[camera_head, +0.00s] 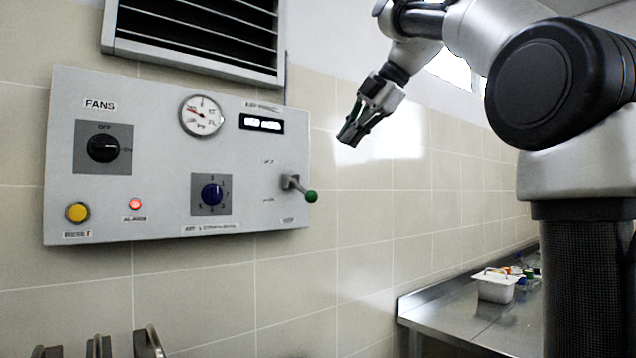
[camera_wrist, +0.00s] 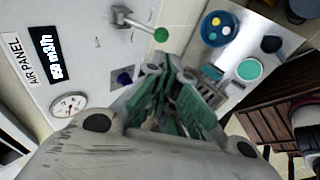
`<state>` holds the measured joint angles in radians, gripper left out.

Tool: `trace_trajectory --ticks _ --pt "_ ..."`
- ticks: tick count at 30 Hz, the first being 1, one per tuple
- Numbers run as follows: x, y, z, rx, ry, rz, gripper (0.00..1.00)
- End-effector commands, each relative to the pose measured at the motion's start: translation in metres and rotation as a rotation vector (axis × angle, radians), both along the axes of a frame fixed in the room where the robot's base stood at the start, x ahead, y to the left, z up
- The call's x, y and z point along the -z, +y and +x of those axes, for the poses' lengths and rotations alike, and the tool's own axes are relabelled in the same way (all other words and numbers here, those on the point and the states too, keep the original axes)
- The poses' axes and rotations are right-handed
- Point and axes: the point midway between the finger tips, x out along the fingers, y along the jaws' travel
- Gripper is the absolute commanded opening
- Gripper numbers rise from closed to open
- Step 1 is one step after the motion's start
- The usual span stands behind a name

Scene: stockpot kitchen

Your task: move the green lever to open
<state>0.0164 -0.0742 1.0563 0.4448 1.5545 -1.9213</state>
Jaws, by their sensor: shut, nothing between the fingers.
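The green lever (camera_head: 311,196) is a grey metal arm with a green ball at its tip, on the right side of the grey wall panel (camera_head: 150,190). It sticks out toward the right and slightly down. In the wrist view the green lever (camera_wrist: 161,35) shows near the top, beyond the fingers. My gripper (camera_head: 350,136) is shut and empty. In the head view it is above and to the right of the lever, apart from it, pointing down and left. In the wrist view my gripper (camera_wrist: 180,85) has its fingers together. Small labels by the lever are unreadable.
The panel also carries a black fans knob (camera_head: 103,148), a blue knob (camera_head: 212,193), a yellow button (camera_head: 78,212), a lit red lamp (camera_head: 135,204) and a gauge (camera_head: 202,116). A vent (camera_head: 200,38) is above. A steel counter (camera_head: 450,310) holds a white container (camera_head: 496,288) at right.

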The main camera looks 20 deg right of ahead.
Motion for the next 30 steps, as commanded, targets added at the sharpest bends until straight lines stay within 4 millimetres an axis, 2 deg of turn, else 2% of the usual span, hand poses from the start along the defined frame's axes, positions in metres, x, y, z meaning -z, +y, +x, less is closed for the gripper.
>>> trace_trajectory --ticks 5,18,24,30 --pt "0.018 0.011 0.012 -0.004 0.002 0.002 0.00" --pt "0.084 0.049 0.059 0.000 0.002 0.003 0.00" --pt "0.098 0.057 0.070 0.001 -0.001 0.004 0.00" --pt "0.101 0.059 0.072 0.002 -0.001 0.004 0.00"
